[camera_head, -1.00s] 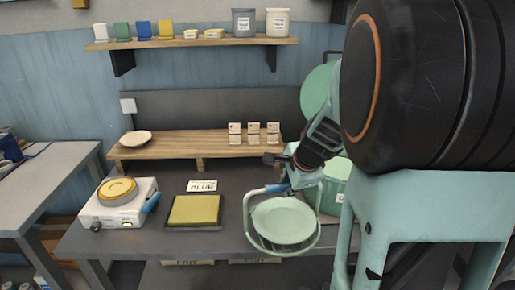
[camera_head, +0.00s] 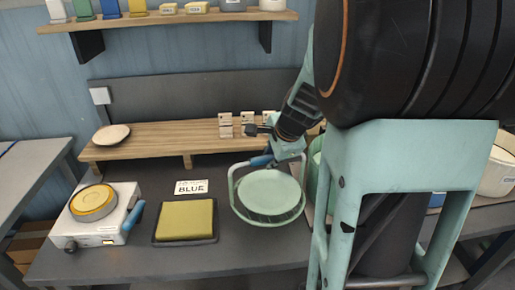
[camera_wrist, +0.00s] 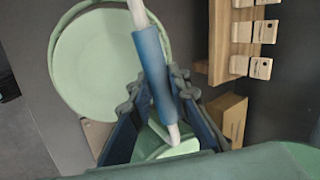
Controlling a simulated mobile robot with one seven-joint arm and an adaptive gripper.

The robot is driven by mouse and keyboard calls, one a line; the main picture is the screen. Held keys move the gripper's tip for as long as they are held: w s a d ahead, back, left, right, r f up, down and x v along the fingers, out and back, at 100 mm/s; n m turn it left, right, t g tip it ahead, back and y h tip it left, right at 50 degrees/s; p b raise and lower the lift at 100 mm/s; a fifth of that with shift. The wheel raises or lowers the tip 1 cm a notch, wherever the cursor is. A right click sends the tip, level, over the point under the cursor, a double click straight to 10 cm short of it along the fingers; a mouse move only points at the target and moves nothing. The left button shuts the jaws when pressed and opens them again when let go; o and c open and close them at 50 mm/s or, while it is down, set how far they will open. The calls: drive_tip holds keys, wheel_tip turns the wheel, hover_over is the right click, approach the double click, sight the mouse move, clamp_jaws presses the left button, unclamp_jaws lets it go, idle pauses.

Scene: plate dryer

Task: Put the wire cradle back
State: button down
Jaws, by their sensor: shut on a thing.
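The wire cradle (camera_head: 232,200) is a pale green round wire frame with a tall handle that has a blue grip (camera_head: 262,160). A pale green round plate (camera_head: 268,192) sits in it. My gripper (camera_head: 272,158) is shut on the blue grip, at the cradle's back side. In the wrist view my gripper's fingers (camera_wrist: 152,98) close around the blue grip (camera_wrist: 153,62), and the pale green plate (camera_wrist: 95,60) shows beyond. The cradle appears to hang just above the grey table; the exact gap cannot be told.
A yellow pad (camera_head: 187,220) in a dark tray and a hot plate (camera_head: 103,215) with a yellow disc stand left. A "BLUE" card (camera_head: 192,187) lies behind the pad. A wooden shelf (camera_head: 160,138) holds a dish and small blocks. A green bin (camera_head: 316,165) is partly hidden by my arm.

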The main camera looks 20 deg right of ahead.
drive_tip(key=shift+f+b, duration=2.9)
drive_tip(key=shift+f, duration=0.5)
drive_tip(key=c, duration=1.7)
unclamp_jaws()
drive_tip(key=shift+c, duration=0.2)
drive_tip(key=shift+s, duration=0.1)
drive_tip(key=v, duration=0.8)
drive_tip(key=shift+f, duration=0.1)
